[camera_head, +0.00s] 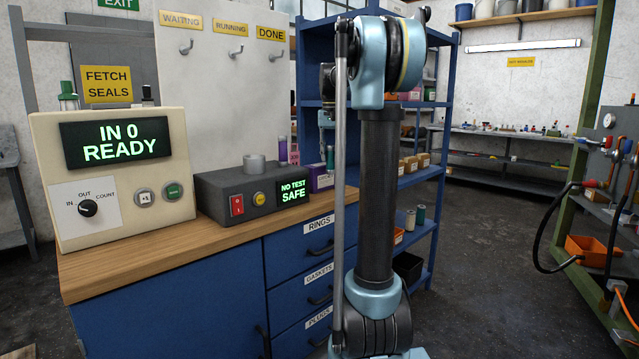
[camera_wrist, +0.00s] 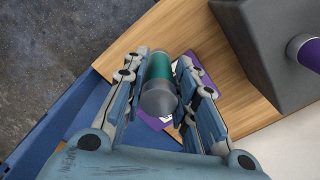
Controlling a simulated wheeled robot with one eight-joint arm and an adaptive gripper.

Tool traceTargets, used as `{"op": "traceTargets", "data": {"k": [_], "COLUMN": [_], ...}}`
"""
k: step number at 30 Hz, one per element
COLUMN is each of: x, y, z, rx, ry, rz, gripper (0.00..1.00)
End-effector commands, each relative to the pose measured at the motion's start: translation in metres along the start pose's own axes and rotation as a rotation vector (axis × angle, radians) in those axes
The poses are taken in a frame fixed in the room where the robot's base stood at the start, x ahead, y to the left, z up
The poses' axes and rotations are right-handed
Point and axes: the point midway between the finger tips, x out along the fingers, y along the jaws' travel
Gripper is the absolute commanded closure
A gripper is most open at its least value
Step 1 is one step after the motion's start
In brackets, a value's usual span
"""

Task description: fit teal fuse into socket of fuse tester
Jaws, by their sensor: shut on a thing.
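The teal fuse (camera_wrist: 158,72), with grey end caps, is between the two fingers of my gripper (camera_wrist: 160,90) in the wrist view. The fingers are shut on its sides. In the head view the fuse (camera_head: 330,157) hangs upright below my gripper (camera_head: 327,122), over or near a purple box and right of the tester. The fuse tester (camera_head: 228,196) is a dark grey box with a red switch, a yellow button and a display reading "NO TEST SAFE". A light grey round socket (camera_head: 254,164) stands on its top. The tester's dark body (camera_wrist: 265,40) shows at upper right in the wrist view.
A purple labelled box (camera_head: 320,180) stands on the wooden bench (camera_head: 150,250) right of the tester. A beige counter unit (camera_head: 45,170) reads "IN 0 READY". A blue shelf rack (camera_head: 420,190) is behind my arm.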

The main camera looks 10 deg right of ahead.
Motion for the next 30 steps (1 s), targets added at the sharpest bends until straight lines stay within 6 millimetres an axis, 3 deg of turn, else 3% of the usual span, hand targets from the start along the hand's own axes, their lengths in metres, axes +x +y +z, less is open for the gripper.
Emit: {"op": "traceTargets", "data": {"k": [4,13,20,30], "x": [0.025,0.046,0.075,0.079], "y": [-0.011,-0.017,-0.017,-0.017], "z": [0.003,0.004,0.005,0.005], "rx": [-0.015,-0.022,-0.023,-0.023], "ry": [0.000,0.000,0.000,0.000], "rz": [0.000,0.000,0.000,0.000], "gripper": [1.00,1.00,1.00,1.00]}}
